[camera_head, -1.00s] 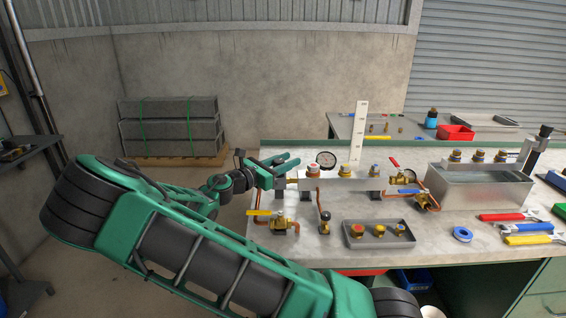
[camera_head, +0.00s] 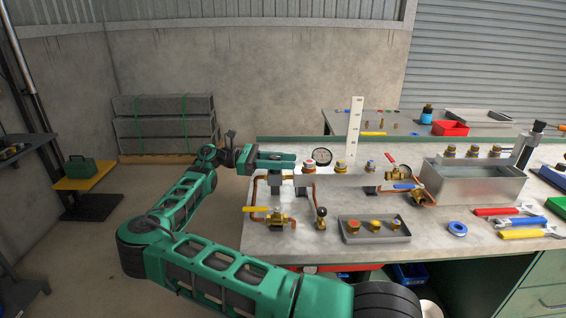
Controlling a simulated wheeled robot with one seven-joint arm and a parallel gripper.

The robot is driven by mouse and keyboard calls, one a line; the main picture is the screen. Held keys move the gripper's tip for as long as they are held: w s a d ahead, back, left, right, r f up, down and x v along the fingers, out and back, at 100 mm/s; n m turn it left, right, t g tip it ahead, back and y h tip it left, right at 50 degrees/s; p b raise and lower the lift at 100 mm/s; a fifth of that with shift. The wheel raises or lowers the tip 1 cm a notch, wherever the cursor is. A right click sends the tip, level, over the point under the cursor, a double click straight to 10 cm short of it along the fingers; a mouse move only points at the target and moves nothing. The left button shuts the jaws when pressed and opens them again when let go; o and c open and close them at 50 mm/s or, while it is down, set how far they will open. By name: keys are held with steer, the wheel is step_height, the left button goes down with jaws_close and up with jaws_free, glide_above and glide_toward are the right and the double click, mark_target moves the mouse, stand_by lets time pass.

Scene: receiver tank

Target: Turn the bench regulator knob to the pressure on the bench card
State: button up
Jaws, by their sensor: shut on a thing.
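My gripper (camera_head: 278,160) is at the left end of the bench manifold (camera_head: 342,179). Its green fingers reach to the right, one in line with the other, above a dark regulator body (camera_head: 275,182). They are shut on the regulator knob, which they hide, so its turn angle cannot be told. A round white-faced pressure gauge (camera_head: 322,156) stands just right of the fingertips; its needle is too small to read. A tall white strip with small marks (camera_head: 354,130) stands behind the manifold. I cannot tell whether it is the bench card, and its marks are unreadable.
Capped fittings stand along the manifold. A yellow-handled valve (camera_head: 278,218) and a small black-knobbed valve (camera_head: 321,219) are in front. A grey tray (camera_head: 346,236) holds brass fittings. A metal water tank (camera_head: 474,184) and wrenches (camera_head: 512,211) are at right.

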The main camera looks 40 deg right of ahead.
steer(key=shift+s+a+m+g+y, duration=0.1)
steer(key=shift+a+m+g+y, duration=0.1)
steer(key=shift+m+g+y, duration=0.6)
steer(key=shift+s+a+m+g+y, duration=0.15)
steer(key=shift+m+g+y, duration=0.45)
steer(key=shift+y, duration=0.35)
steer(key=shift+s+a+m+g+y, duration=0.1)
steer(key=shift+a+m+g+y, duration=0.1)
steer(key=shift+m+g+y, duration=0.55)
steer(key=shift+y, duration=0.4)
steer(key=o, duration=1)
